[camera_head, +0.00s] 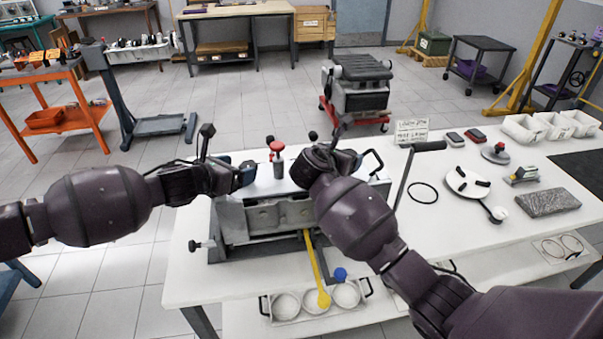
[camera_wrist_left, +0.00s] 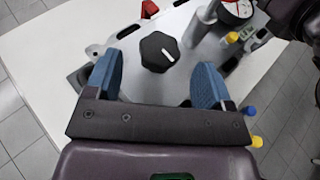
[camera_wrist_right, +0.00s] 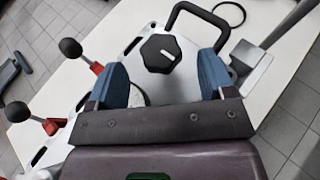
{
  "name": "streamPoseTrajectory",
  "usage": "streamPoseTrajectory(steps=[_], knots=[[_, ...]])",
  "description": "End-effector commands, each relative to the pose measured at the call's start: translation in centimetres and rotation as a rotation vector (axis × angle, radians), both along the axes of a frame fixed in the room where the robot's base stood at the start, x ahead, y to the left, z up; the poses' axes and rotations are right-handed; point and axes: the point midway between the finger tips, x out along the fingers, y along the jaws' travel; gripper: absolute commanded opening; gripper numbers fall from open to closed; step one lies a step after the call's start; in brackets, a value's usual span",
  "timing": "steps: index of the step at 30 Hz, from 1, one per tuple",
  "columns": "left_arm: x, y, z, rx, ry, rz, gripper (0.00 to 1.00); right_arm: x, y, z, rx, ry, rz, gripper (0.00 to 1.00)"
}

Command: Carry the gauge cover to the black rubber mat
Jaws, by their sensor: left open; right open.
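The gauge cover (camera_head: 266,187) is a pale plate on top of the grey fixture on the white table. In the left wrist view the cover (camera_wrist_left: 135,82) carries a black knob (camera_wrist_left: 160,52) and a round dial gauge (camera_wrist_left: 236,10). In the right wrist view the cover (camera_wrist_right: 168,88) shows another black knob (camera_wrist_right: 160,53). My left gripper (camera_head: 243,178) is open, its blue fingers on either side of one knob. My right gripper (camera_wrist_right: 162,85) is open around the other knob, partly hidden by its arm in the head view. The black rubber mat (camera_head: 588,168) lies at the table's right edge.
Between fixture and mat lie a black ring (camera_head: 423,193), a white disc (camera_head: 467,182), a grey textured block (camera_head: 548,202) and small tools.

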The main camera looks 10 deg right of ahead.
Motion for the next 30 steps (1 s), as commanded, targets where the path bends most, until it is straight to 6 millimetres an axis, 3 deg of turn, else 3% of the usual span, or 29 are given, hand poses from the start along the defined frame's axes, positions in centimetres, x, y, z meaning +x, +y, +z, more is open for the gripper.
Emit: streamPoseTrajectory(steps=[9,23,30], knots=[[2.3,-2.4,-1.3,0.0,0.0,0.0,0.76,2.3,-2.4,-1.3,-0.001,0.0,-0.002,0.76],[2.8,-2.8,-1.6,0.001,-0.001,0.0,0.76,2.7,-2.8,-1.6,0.0,0.0,-0.001,0.76],[2.7,-2.8,-1.6,0.0,0.0,0.0,0.42,2.7,-2.8,-1.6,0.0,0.0,-0.001,0.42]])
